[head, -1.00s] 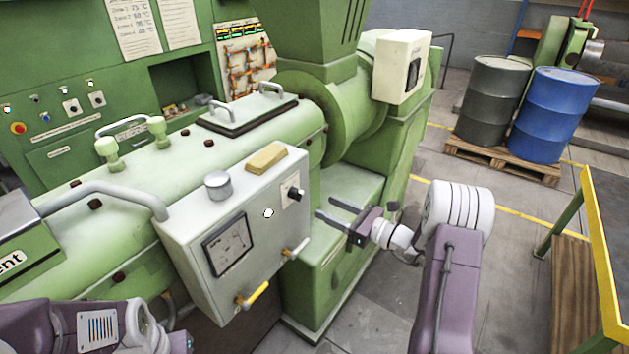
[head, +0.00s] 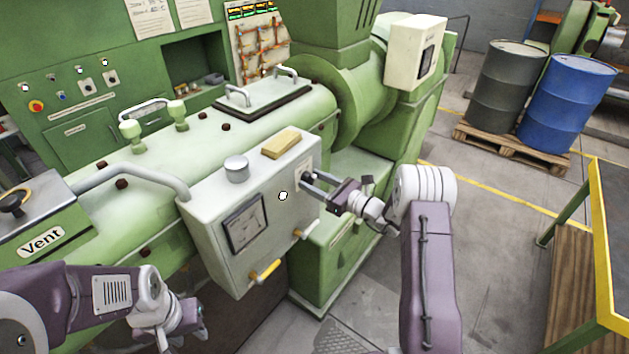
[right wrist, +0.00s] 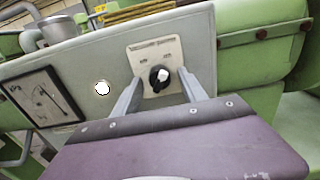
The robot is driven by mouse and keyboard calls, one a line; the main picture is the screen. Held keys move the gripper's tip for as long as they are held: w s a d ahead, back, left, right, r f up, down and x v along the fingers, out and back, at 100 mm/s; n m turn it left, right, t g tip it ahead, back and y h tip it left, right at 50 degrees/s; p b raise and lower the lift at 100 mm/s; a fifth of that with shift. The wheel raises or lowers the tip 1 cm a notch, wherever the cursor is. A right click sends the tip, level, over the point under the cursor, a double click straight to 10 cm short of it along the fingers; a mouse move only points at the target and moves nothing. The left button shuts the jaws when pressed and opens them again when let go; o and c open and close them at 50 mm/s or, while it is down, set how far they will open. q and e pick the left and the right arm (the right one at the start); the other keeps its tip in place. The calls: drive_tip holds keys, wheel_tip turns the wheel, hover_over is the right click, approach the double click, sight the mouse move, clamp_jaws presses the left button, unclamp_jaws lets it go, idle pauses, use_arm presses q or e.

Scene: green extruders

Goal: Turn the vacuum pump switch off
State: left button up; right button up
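The vacuum pump switch looks to be the black rotary knob (right wrist: 159,78) on a pale label plate on the grey box's front. Its white mark points to the upper right in the right wrist view. In the head view the fingers hide most of it against the plate (head: 304,170). My right gripper (head: 312,186) is open, its fingers either side of the knob in the right wrist view (right wrist: 160,82), with gaps on both sides. I cannot tell how far the tips reach. My left gripper (head: 186,334) is low at the left, its fingers unclear, away from the box.
The green extruder (head: 270,120) stands behind. Floor at the right is free, before two drums (head: 566,104) and a yellow-edged table (head: 604,250).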

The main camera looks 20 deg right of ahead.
drive_tip(key=shift+w+d, duration=0.1)
drive_tip(key=c, duration=0.5)
clamp_jaws()
drive_tip(key=shift+n+b, duration=7.1)
drive_tip(key=shift+b, duration=7)
drive_tip(key=shift+r, duration=0.1)
